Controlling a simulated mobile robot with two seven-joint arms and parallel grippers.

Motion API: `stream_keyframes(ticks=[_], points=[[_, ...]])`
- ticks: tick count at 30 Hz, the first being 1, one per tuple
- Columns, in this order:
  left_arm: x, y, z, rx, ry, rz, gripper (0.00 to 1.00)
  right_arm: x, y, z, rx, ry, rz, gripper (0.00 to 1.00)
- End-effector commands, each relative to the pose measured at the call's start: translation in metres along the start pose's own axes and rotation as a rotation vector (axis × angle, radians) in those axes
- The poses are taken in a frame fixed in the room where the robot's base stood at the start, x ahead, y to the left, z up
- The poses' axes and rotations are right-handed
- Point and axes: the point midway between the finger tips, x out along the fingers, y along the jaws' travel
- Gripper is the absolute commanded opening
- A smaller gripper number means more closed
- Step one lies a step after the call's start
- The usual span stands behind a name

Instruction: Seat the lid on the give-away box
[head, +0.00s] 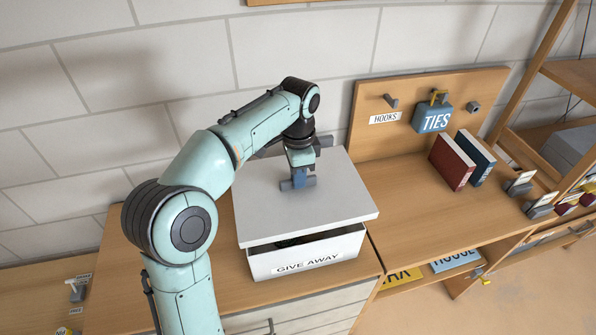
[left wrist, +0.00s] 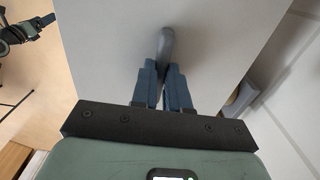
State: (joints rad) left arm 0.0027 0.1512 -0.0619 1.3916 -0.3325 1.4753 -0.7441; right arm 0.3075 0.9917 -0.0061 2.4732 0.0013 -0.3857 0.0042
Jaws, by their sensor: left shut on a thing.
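The white give-away box (head: 310,258) stands on the wooden cabinet top, with its "GIVE AWAY" label facing front. The flat light-grey lid (head: 340,205) is over the box. A dark gap shows between the lid and the box's front wall, and the lid looks slightly skewed to it. My left gripper (head: 299,180) is above the lid, shut on its grey handle. In the left wrist view the fingers (left wrist: 164,88) close around the handle (left wrist: 166,45), and the lid (left wrist: 110,40) fills the middle. Whether the lid's back edge touches the box is hidden. My right gripper is not in view.
Clear wooden top (head: 405,200) lies between box and books. A block wall is behind.

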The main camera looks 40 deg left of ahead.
Motion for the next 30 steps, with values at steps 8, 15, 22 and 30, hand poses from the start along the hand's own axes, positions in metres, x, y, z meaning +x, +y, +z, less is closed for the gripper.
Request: stream_keyframes(ticks=[8,15,22,30], points=[[0.027,0.001,0.001,0.001,-0.003,0.003,0.0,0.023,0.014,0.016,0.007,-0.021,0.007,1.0],[0.048,0.001,0.001,0.0,-0.002,0.002,0.0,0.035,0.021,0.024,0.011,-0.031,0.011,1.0],[0.062,0.0,0.0,0.0,0.0,0.001,0.0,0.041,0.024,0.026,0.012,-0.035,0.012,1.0],[0.063,0.0,0.0,0.0,0.0,0.0,0.0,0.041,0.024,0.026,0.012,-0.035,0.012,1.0]])
